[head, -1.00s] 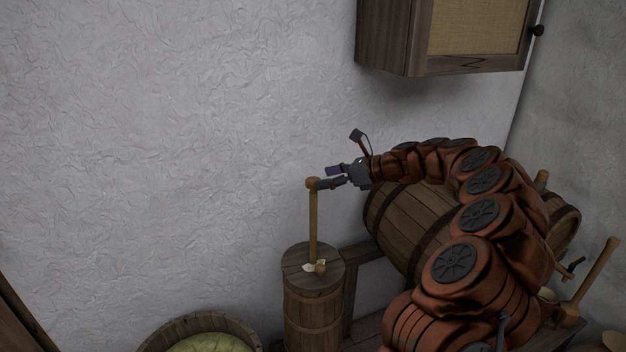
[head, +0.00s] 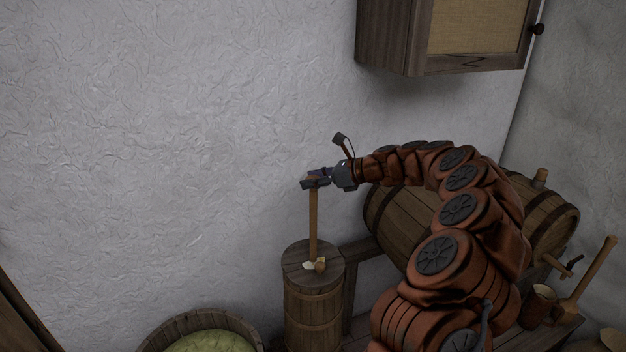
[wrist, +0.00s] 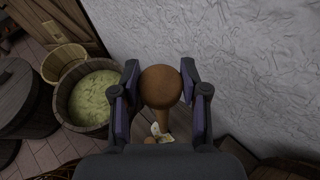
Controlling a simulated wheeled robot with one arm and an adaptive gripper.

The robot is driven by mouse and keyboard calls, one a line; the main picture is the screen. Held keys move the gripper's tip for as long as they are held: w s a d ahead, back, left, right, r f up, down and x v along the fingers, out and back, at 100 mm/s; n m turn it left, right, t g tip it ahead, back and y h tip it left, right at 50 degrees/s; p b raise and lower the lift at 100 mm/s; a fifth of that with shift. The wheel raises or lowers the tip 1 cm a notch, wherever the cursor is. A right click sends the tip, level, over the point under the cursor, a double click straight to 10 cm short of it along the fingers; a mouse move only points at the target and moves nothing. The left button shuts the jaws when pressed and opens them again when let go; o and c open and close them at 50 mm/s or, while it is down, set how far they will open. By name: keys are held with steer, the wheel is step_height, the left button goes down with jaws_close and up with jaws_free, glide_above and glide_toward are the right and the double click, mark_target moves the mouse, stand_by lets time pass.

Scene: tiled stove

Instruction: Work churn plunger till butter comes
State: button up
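The wooden churn (head: 312,305) stands upright against the wall, with its lid on. Its plunger shaft (head: 313,228) rises upright through the lid to about wall mid-height. In the wrist view the round brown plunger knob (wrist: 160,86) sits between the two finger pads of my gripper (wrist: 160,95). The gripper is open around the knob, with a pad close on each side; firm contact does not show. In the head view my gripper (head: 316,181) covers the plunger's top. Pale butter-like bits (head: 314,266) lie on the lid at the shaft's foot.
A tub of greenish mash (head: 205,342) stands left of the churn. A large barrel on its side (head: 400,218) lies behind my arm. A wall cabinet (head: 450,38) hangs above right. The wall is close behind the plunger.

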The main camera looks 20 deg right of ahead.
jaws_close()
steer(key=shift+r, duration=0.1)
step_height(320, 180, up, 13)
steer(key=p, duration=0.9)
steer(key=o, duration=0.6)
jaws_free()
steer(key=shift+s+d, duration=0.1)
steer(key=v, duration=1.1)
steer(key=shift+s+d+r, duration=0.2)
steer(key=shift+s+d, duration=0.05)
